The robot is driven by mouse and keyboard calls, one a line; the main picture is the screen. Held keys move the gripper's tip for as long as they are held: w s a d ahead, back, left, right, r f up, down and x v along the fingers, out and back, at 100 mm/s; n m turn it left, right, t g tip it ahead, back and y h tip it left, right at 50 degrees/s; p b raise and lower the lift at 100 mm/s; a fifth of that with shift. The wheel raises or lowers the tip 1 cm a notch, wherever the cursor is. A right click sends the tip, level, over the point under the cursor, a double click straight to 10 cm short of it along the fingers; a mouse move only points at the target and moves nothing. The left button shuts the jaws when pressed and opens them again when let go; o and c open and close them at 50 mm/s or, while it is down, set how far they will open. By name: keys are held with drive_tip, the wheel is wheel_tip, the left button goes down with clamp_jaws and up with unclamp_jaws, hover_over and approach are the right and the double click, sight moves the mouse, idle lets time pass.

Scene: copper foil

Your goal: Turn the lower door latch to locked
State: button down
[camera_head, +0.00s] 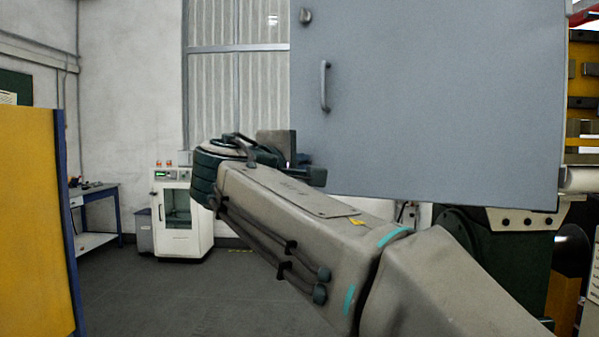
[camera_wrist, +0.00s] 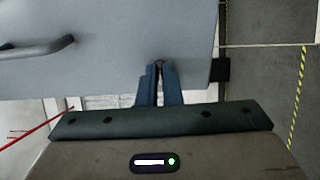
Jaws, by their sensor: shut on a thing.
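The grey-blue door (camera_head: 440,100) fills the upper right of the head view, and its flat face also shows in the wrist view (camera_wrist: 110,65). In the wrist view the two fingers of my gripper (camera_wrist: 159,68) are close together at the door face. They are shut on the lower door latch (camera_wrist: 159,62), of which only a small dark part shows between the fingertips. How far the latch is turned cannot be told. In the head view my gripper (camera_head: 308,172) is at the door's lower left corner, and the lower latch is hidden behind it.
A bar handle (camera_head: 324,86) stands out from the door above my gripper; it also shows in the wrist view (camera_wrist: 40,47). A round upper latch (camera_head: 305,16) is near the door's top left. A yellow panel (camera_head: 35,200) stands at left. The floor (camera_head: 150,290) between is clear.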

idle(0.4)
drive_tip(key=c, duration=1.6)
unclamp_jaws()
drive_tip(key=v, duration=1.4)
drive_tip(key=shift+b, duration=0.35)
drive_tip(key=shift+w, duration=0.15)
